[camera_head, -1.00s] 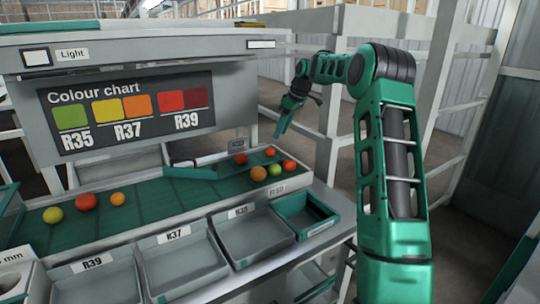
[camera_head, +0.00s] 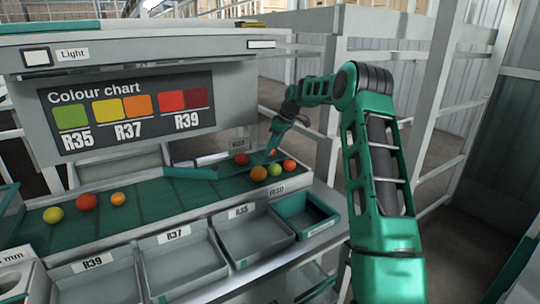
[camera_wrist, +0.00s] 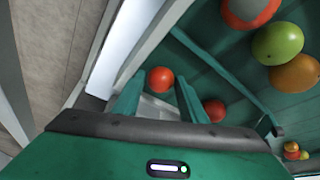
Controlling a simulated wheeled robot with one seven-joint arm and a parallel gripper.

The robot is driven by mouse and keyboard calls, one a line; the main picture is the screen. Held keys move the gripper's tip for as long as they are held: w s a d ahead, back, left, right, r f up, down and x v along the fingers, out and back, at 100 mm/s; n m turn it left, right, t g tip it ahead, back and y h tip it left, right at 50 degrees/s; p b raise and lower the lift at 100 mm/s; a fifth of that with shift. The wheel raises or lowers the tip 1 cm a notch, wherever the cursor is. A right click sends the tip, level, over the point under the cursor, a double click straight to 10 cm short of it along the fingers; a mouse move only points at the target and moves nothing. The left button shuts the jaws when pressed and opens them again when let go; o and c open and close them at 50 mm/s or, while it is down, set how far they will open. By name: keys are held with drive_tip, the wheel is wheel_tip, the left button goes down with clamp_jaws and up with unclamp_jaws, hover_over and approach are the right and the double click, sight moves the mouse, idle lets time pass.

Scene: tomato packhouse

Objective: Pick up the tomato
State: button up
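My gripper (camera_head: 273,148) is at the right end of the green sorting surface, above a group of tomatoes. In the wrist view its two fingers are apart, with a red tomato (camera_wrist: 161,80) visible between their tips; I cannot tell how far below it lies. In the head view the fingers largely cover that tomato. Another red tomato (camera_wrist: 214,110) lies just right of the right finger. A larger-looking red tomato (camera_wrist: 250,10), a green one (camera_wrist: 278,43) and an orange one (camera_wrist: 295,73) lie at the upper right of the wrist view.
Grey bins (camera_head: 180,255) line the front, with a green bin (camera_head: 308,215) at the right. A colour chart panel (camera_head: 130,112) stands behind. A green divider (camera_head: 190,173) crosses near the group.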

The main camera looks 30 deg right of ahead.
drive_tip(key=shift+w+f, duration=0.1)
drive_tip(key=shift+f, duration=0.15)
drive_tip(key=c, duration=0.4)
drive_tip(key=shift+r, duration=0.1)
